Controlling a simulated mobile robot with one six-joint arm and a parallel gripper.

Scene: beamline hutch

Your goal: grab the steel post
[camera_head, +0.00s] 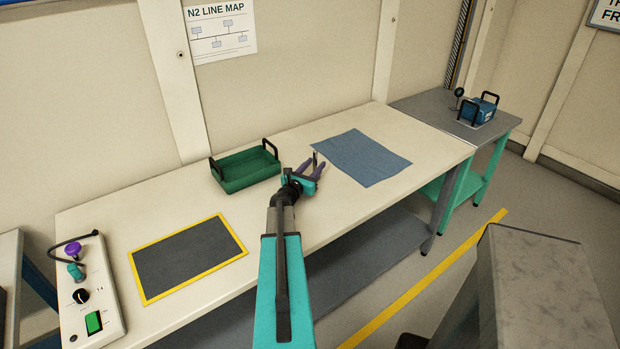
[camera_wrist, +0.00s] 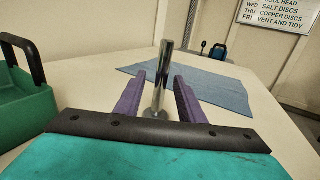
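The steel post (camera_wrist: 161,78) is a shiny upright metal rod on a round foot, standing on the cream bench. In the wrist view it stands between the two purple fingers of my gripper (camera_wrist: 157,100), with a gap showing on each side. In the head view only the top of the post (camera_head: 315,158) shows beside my gripper (camera_head: 311,170); its lower part is hidden there. My gripper is open and low over the bench.
A green tray (camera_head: 247,181) with black handles is left of my gripper. A blue cloth (camera_head: 362,157) lies to the right. A yellow-edged dark mat (camera_head: 188,257) and a control box (camera_head: 91,290) are at the bench's left. A grey side table (camera_head: 440,105) holds a blue case (camera_head: 478,112).

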